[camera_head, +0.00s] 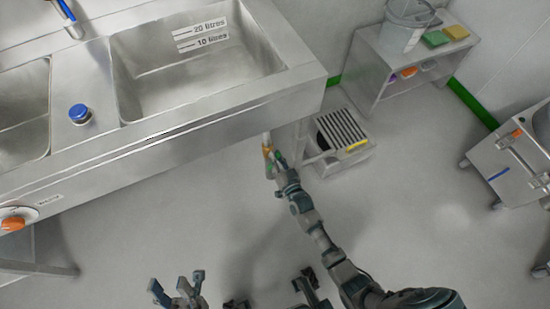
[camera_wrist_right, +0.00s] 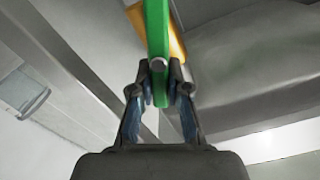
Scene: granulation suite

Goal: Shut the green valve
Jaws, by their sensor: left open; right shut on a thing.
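The green valve handle (camera_wrist_right: 157,35) runs up the middle of the right wrist view, with an orange-yellow part (camera_wrist_right: 176,45) behind it. My right gripper (camera_wrist_right: 160,88) is shut on the lower end of the green handle, one finger on each side. In the head view my right gripper (camera_head: 275,165) is under the front right corner of the sink, and the green handle is mostly hidden there; the yellow part (camera_head: 267,152) shows beside it. My left gripper (camera_head: 176,288) is open and empty at the bottom left, over the floor, away from the valve.
The steel sink unit (camera_head: 215,120) with a marked basin and a blue knob (camera_head: 80,113) overhangs the valve. A slatted floor unit (camera_head: 342,135) stands just right of my right gripper. A side table (camera_head: 372,75) and steel cabinet (camera_head: 510,165) stand further right. The middle floor is clear.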

